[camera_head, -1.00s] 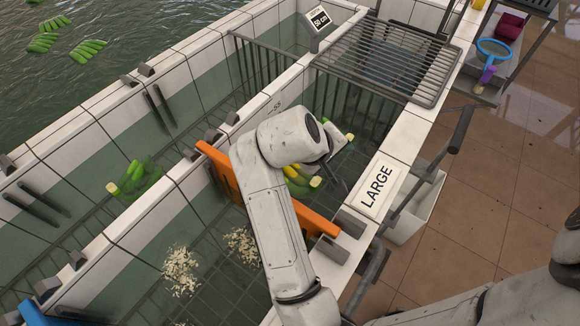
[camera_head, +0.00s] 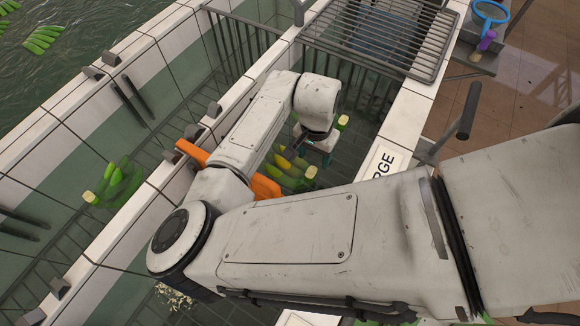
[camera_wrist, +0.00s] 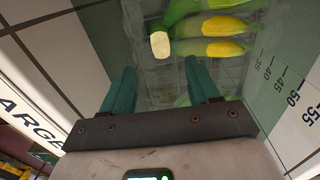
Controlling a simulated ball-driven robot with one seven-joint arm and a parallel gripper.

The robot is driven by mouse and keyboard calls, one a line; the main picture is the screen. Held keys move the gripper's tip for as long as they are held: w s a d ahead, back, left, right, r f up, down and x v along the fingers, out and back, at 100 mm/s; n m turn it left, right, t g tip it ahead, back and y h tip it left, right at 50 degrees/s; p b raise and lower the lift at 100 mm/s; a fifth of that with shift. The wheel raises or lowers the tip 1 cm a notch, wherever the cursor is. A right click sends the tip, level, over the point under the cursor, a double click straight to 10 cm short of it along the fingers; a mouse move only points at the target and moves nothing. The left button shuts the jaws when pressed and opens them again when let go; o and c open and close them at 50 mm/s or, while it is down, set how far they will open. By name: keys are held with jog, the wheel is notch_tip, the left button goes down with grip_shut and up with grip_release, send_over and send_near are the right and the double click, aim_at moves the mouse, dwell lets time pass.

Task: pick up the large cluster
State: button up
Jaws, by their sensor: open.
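A cluster of green and yellow bananas (camera_head: 289,170) lies in the water of the lane beside the LARGE sign, partly hidden by my arm. In the wrist view, yellow and green fruit (camera_wrist: 215,47) and a pale cut stem end (camera_wrist: 160,44) lie beyond the fingertips. More green shows behind the right finger. My gripper (camera_head: 318,150) is over this lane, beside the cluster. Its two teal fingers (camera_wrist: 158,80) are open, with nothing held between them. Another pale-ended green piece (camera_head: 343,122) shows just beyond my wrist; I cannot tell whether it belongs to the same cluster.
Another green cluster (camera_head: 115,185) floats in the left lane. An orange gate (camera_head: 262,186) crosses the lane near my arm. White tiled walls border the lanes, and a metal grate (camera_head: 375,35) covers the far end. The LARGE sign (camera_head: 384,165) is partly covered by my arm.

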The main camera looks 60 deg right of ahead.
aim_at(311, 172)
jog(key=shift+a+f+p, duration=0.2)
jog(key=shift+f+p, duration=0.05)
jog(key=shift+f, duration=1.35)
jog(key=shift+a+f+p, duration=0.15)
jog(key=shift+f+p, duration=0.05)
jog(key=shift+f, duration=1.4)
jog(key=shift+c, duration=0.3)
grip_shut()
